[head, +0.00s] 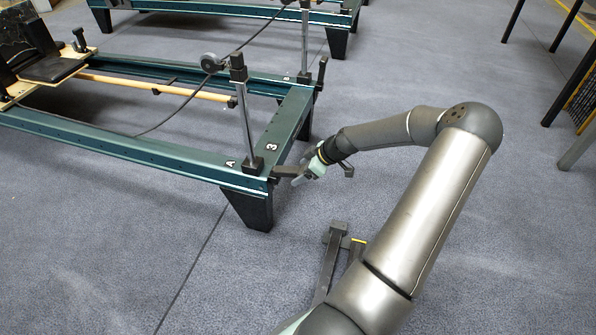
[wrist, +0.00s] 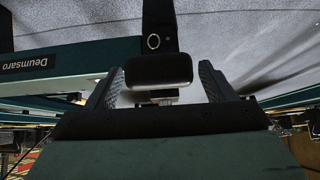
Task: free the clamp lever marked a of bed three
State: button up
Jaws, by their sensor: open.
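Bed three is the green frame with a white 3 on its end beam (head: 289,118). At its near corner, marked A, the dark clamp lever (head: 287,172) sticks out sideways from the frame, roughly level. My gripper (head: 305,172) is at the lever's outer end. In the wrist view the lever's dark rounded end (wrist: 158,70) sits between the two fingers of my gripper (wrist: 160,84). The fingers are open, with a gap visible on each side of the lever. The lever's joint with the frame is partly hidden in the wrist view.
An upright post (head: 243,112) stands at corner A and another post (head: 304,42) at corner B. The lever at B (head: 322,73) stands upright. Another bed (head: 240,12) lies behind. Dark table legs (head: 513,20) stand at the right. The carpet between is clear.

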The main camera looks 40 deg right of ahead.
jog(key=p+v, duration=0.4)
jog(key=v, duration=1.1)
jog(key=shift+w, duration=0.1)
